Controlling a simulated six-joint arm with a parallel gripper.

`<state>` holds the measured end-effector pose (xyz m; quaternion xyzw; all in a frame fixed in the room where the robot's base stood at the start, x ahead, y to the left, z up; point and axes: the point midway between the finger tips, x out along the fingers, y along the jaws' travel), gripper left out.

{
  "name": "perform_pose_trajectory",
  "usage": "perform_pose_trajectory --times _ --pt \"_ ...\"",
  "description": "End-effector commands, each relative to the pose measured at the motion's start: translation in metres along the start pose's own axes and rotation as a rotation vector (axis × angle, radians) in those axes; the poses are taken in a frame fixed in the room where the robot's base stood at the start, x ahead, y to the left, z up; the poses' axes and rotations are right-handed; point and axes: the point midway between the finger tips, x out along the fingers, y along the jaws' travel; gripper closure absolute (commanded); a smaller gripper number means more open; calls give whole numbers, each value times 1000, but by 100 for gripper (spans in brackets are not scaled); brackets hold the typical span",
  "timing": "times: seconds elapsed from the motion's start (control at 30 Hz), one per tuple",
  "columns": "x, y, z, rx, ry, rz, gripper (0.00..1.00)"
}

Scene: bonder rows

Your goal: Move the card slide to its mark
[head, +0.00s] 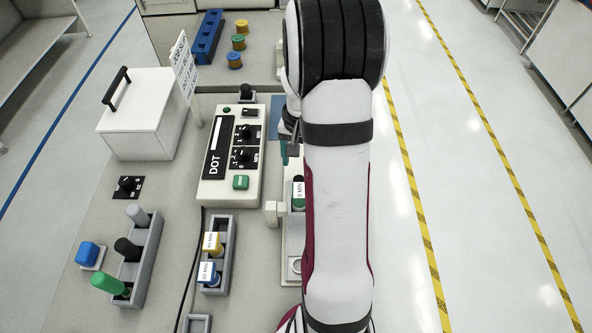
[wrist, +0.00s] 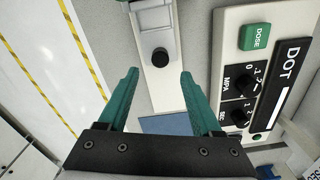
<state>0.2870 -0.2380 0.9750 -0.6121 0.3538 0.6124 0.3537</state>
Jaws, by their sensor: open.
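In the wrist view a narrow pale track (wrist: 168,88) runs on the bench, with a grey plate that looks like the card slide (wrist: 152,22) at the top edge. A round black knob (wrist: 160,57) stands by the plate's end. My gripper (wrist: 159,74) is open and empty, its teal fingers to either side of the knob and apart from it. In the head view my gripper (head: 290,148) is partly hidden by my arm, beside the DOT box. The arm also hides most of the track. I cannot make out a mark.
The DOT box (head: 232,150) with dials and a green button stands left of the gripper. A bottle labelled 0 MIN (head: 298,195) stands by the track. A grey rack (head: 217,281) holds labelled bottles. A white lidded box (head: 142,120) stands further left. A blue patch (wrist: 165,125) lies flat.

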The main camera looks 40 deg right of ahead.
Motion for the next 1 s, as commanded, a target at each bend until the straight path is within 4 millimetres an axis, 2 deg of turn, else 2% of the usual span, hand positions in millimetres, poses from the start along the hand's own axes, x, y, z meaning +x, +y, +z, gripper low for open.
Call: perform_pose_trajectory --times 0.1,0.3,0.67,1.0 --pt "31 0 1 -1 -4 1 34" --pt "61 0 1 0 -2 0 34" --pt "68 0 0 0 0 -1 36" --pt "68 0 0 0 0 -1 97"
